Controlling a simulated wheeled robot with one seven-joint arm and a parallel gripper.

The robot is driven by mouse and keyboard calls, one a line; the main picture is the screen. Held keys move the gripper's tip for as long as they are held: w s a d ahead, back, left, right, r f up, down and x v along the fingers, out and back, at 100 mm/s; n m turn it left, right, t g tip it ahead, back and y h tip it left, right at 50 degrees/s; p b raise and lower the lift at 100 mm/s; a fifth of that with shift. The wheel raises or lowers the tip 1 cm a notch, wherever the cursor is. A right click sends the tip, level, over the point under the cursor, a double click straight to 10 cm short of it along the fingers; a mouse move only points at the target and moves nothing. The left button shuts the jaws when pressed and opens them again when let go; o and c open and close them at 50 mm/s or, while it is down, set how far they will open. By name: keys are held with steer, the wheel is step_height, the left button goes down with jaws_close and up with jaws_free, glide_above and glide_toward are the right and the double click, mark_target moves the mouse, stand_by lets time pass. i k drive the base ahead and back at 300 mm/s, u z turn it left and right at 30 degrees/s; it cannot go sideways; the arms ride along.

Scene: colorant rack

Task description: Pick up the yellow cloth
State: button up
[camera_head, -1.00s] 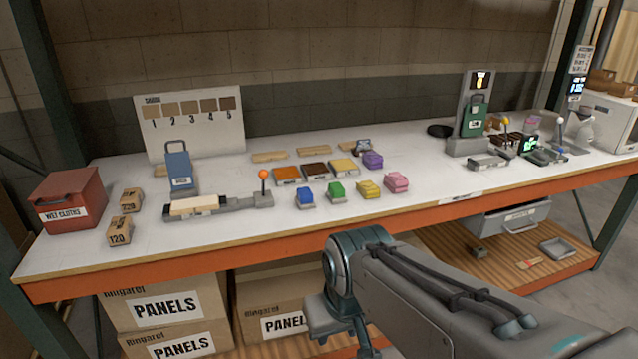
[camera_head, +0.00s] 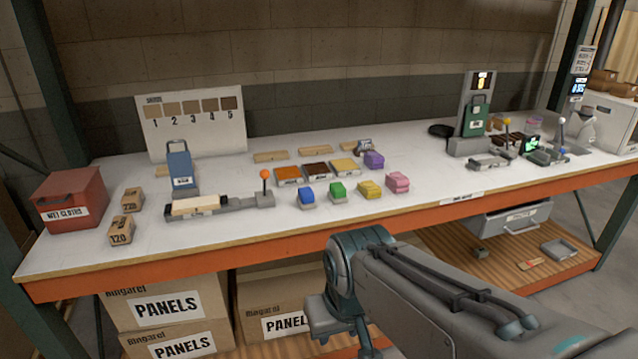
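The yellow cloth (camera_head: 370,189) is a small folded bundle on the white tabletop near its front edge. It sits in a row between the green cloth (camera_head: 338,191) on its left and the pink cloth (camera_head: 397,182) on its right. The blue cloth (camera_head: 306,197) is at the row's left end, and a purple cloth (camera_head: 373,159) lies behind the yellow one. My arm crosses the lower middle of the view, in front of the bench and below the cloths. My gripper's fingertips are not visible, and nothing touches the yellow cloth.
Orange, brown and yellow flat pads lie behind the row. A jig with an orange-knobbed lever (camera_head: 264,186) stands to the left, and a red wet-cloths box (camera_head: 71,199) is at far left. The orange bench edge (camera_head: 250,254) lies between my arm and the tabletop. Devices (camera_head: 475,120) stand at right.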

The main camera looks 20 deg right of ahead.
mark_target(369, 189)
steer(key=z, duration=0.5)
steer(key=i, duration=0.55)
steer(key=z, duration=0.5)
steer(key=i, duration=0.85)
steer(key=u, duration=0.4)
